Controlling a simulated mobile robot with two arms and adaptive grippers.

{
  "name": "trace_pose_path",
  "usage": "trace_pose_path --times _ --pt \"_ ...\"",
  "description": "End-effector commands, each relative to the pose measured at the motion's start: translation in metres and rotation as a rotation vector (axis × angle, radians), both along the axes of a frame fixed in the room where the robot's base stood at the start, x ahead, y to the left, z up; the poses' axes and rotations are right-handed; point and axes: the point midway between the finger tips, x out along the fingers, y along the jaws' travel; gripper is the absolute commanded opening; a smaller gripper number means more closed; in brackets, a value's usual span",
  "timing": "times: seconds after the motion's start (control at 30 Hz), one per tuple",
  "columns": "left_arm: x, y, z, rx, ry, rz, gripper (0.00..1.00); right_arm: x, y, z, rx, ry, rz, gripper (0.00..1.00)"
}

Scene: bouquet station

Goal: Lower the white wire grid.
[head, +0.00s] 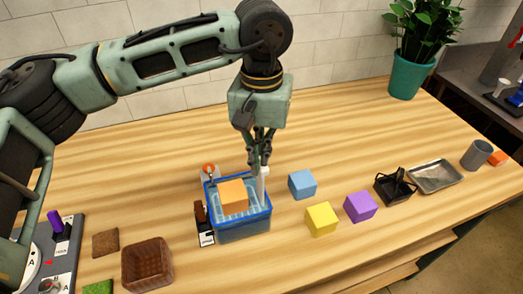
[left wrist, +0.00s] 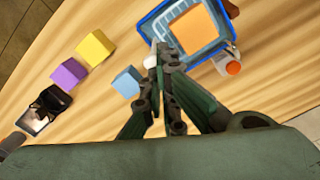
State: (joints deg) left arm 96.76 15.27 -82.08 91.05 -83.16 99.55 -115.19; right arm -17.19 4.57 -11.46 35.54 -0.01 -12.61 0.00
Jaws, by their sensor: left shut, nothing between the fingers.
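A blue bin (head: 243,230) stands on the wooden table, below my left gripper. Inside it, pale wire lines of the white wire grid (head: 254,201) show around an orange block (head: 234,196), which rests on top. A white upright post (head: 262,186) stands at the bin's right side. My left gripper (head: 263,163) points down, shut and empty, right at the top of this post; I cannot tell whether they touch. In the left wrist view the post's white top (left wrist: 150,62) shows beside the fingertips (left wrist: 162,52). The grid's height in the bin is hard to tell.
Blue (head: 302,184), yellow (head: 321,219) and purple (head: 360,207) blocks lie right of the bin. A black basket (head: 395,187), metal tray (head: 435,176) and grey cup (head: 476,154) stand farther right. A brown basket (head: 147,264) is at front left. An orange-topped item (head: 209,169) stands behind the bin.

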Motion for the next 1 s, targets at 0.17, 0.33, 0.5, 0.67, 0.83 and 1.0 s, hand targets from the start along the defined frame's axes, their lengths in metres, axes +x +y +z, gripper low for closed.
trace_pose_path --times 0.17,0.33,0.5,0.67,0.83,1.0 --pt "0.0 0.0 -0.009 0.0 0.0 0.0 0.0 0.0 0.0 -0.008 0.0 0.0 0.0 0.63" --pt "0.0 0.0 -0.015 0.0 0.0 0.0 0.0 0.0 0.0 -0.013 0.0 0.0 0.0 0.63" --pt "0.0 0.0 -0.018 0.0 0.0 0.0 0.0 0.0 0.0 -0.016 0.0 0.0 0.0 0.63" --pt "0.0 0.0 -0.017 0.0 0.0 0.0 0.0 0.0 0.0 -0.016 0.0 0.0 0.0 0.63" --pt "0.0 0.0 -0.017 0.0 0.0 0.0 0.0 0.0 0.0 -0.016 0.0 0.0 0.0 0.63" --pt "0.0 0.0 -0.022 0.0 0.0 0.0 0.0 0.0 0.0 -0.02 0.0 0.0 0.0 0.63"
